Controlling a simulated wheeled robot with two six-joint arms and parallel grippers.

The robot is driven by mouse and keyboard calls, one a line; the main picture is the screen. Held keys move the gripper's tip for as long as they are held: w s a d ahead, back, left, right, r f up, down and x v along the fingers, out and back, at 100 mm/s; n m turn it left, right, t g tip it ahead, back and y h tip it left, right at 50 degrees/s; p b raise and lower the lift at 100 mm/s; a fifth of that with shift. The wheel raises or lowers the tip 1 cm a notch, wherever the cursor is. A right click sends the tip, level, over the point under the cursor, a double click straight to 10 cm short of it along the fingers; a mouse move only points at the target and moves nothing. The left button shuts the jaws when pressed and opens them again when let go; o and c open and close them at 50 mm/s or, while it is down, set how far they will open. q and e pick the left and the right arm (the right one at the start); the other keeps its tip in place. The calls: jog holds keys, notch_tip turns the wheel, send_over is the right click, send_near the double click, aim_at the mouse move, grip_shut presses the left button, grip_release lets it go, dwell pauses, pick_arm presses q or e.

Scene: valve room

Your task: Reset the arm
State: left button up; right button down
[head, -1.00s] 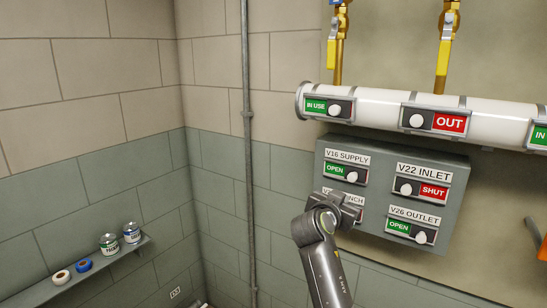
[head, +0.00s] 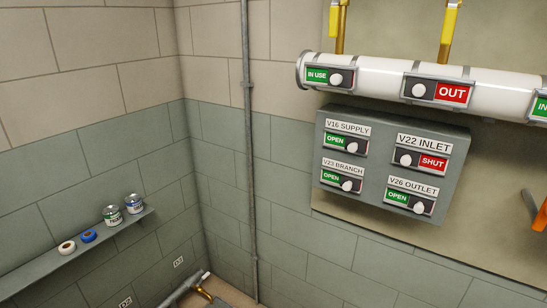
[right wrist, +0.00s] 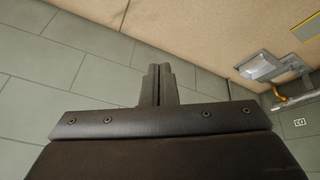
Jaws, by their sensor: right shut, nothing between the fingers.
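My right gripper (right wrist: 159,84) shows in the right wrist view, its two dark fingers pressed together with nothing between them. Beyond it are grey-green wall blocks and a tan surface. No arm or gripper shows in the head view now. The grey valve board (head: 387,215) is in full view on the wall, with V16 SUPPLY (head: 345,142) at OPEN, V23 BRANCH (head: 341,180) at OPEN, V22 INLET (head: 420,159) at SHUT and V26 OUTLET (head: 410,201) at OPEN. My left gripper is in neither view.
A white pipe (head: 380,77) above the board carries IN USE (head: 329,77) and OUT (head: 436,91) plates. A shelf (head: 50,268) on the left wall holds two tins and two tape rolls. A grey conduit (head: 248,150) runs down near the corner.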

jog(key=s+d+f+g, duration=0.1)
jog(key=s+f, duration=0.1)
jog(key=s, duration=0.8)
jog(key=s+d+f+g, duration=0.1)
jog(key=s+d+f, duration=0.1)
jog(key=s, duration=0.8)
jog(key=s+d+f+g, duration=0.1)
jog(key=s+f, duration=0.3)
jog(key=s, duration=0.7)
jog(key=shift+d+f+m+g+y, duration=0.2)
jog(key=shift+d+m+g+y, duration=0.05)
jog(key=shift+m+g+y, duration=0.05)
